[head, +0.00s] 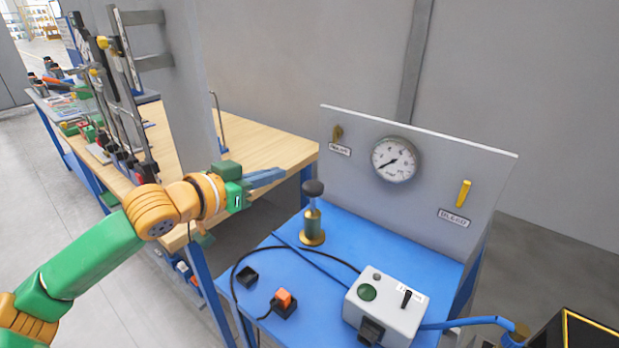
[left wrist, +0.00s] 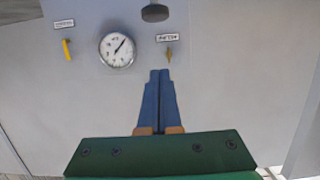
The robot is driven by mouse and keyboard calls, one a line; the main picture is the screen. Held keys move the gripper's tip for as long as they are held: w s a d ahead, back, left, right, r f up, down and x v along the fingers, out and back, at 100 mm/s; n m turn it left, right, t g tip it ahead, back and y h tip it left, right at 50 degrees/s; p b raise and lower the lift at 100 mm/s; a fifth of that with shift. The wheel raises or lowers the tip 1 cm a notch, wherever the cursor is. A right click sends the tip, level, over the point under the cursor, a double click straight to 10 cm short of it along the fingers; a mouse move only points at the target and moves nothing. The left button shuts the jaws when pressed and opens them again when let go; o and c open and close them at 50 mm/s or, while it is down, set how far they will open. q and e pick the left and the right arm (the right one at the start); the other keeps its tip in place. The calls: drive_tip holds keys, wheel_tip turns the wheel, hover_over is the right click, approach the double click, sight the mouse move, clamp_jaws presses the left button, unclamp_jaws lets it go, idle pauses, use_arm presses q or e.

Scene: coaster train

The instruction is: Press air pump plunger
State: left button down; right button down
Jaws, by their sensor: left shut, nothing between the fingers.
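The air pump (head: 312,232) stands upright on the blue bench, with a brass base, a thin rod and a dark round plunger knob (head: 314,188) on top. The knob stands clear above the body. My left gripper (head: 284,173) is shut and empty, its blue fingers pointing right, just left of the knob and about level with it in the picture. I see a gap between them. In the left wrist view the shut fingers (left wrist: 160,72) point at the panel, and the knob (left wrist: 155,13) shows at the top edge. My right gripper is not in view.
A grey panel (head: 440,170) behind the pump carries a gauge (head: 394,160), a brass valve (head: 337,133) and a yellow lever (head: 464,193). A grey control box (head: 388,318), an orange-topped switch (head: 284,302) and cables lie on the blue bench (head: 330,275). A wooden table (head: 255,143) stands behind left.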

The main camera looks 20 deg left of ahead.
use_arm(q)
drive_tip(key=p, duration=0.4)
hover_over(307, 190)
wheel_tip(307, 190, down, 2)
drive_tip(key=shift+s+a+f, duration=0.1)
wheel_tip(307, 190, down, 4)
drive_tip(key=shift+r+p, duration=0.1)
drive_tip(key=shift+p, duration=0.2)
drive_tip(key=shift+f, duration=0.35)
